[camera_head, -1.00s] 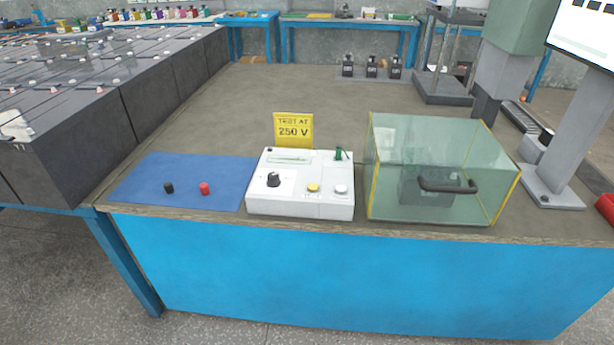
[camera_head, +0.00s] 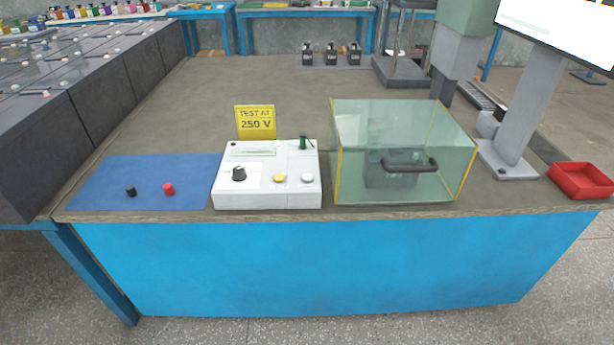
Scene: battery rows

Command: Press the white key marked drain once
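A white tester box (camera_head: 266,190) stands near the front edge of the bench. On its top are a black knob (camera_head: 239,174), a yellow key (camera_head: 279,178) and, to the right of that, a white key (camera_head: 307,178). The lettering by the keys is too small to read, so I cannot confirm the drain mark. A green switch or terminal (camera_head: 303,143) is at the box's back right. A yellow sign reading "TEST AT 250 V" (camera_head: 256,122) stands behind the box. Neither of my grippers is in view.
A blue mat (camera_head: 145,190) with a black cap (camera_head: 131,192) and a red cap (camera_head: 168,189) lies left. A red tray (camera_head: 581,181) is far right. The bench behind is mostly clear.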

